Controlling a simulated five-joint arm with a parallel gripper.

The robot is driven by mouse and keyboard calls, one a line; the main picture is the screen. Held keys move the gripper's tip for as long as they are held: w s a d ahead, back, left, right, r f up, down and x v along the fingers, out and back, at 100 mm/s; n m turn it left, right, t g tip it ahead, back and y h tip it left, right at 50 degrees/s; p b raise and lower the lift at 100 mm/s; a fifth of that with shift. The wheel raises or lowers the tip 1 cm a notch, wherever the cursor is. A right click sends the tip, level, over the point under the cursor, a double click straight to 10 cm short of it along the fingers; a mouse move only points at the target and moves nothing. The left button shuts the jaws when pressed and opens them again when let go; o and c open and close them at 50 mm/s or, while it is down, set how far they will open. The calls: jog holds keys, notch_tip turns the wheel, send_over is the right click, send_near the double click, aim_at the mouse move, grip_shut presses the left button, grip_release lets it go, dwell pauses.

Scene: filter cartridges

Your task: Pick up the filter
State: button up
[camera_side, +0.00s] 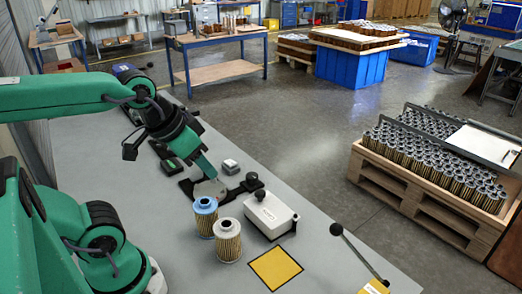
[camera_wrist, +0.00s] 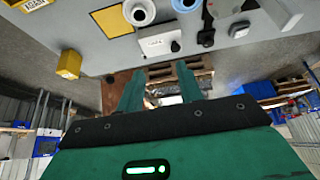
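Two upright filter cartridges with pleated tan sides stand on the grey bench in the side view. One has a blue top (camera_side: 205,217); the other, nearer the camera, has a pale grey top (camera_side: 228,240). They stand close together. In the wrist view the pale-topped filter (camera_wrist: 139,12) and the blue-topped filter (camera_wrist: 185,4) are cut by the upper edge. My gripper (camera_side: 209,173) is above the bench, behind the filters and apart from them. In the wrist view my gripper (camera_wrist: 160,68) has its two green fingers spread, with nothing held between them.
A white box with a black knob (camera_side: 270,213) stands right of the filters. A yellow black-edged square (camera_side: 275,268) lies in front, near a black-knobbed lever (camera_side: 357,253). A dark fixture (camera_side: 187,187) is behind the filters. A pallet of many cartridges (camera_side: 430,205) stands off the bench.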

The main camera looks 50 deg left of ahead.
jog(key=shift+o, duration=0.2)
jog(key=o, duration=1)
jog(key=m+g, duration=0.2)
jog(key=g, duration=0.3)
send_over(205, 201)
jog(key=f, duration=1)
jog(key=shift+d+f, duration=0.1)
jog(key=shift+d, duration=0.25)
jog(key=shift+a+f+g, duration=0.25)
jog(key=shift+f+g, duration=0.05)
jog(key=shift+f, duration=0.25)
jog(key=shift+f, duration=1.3)
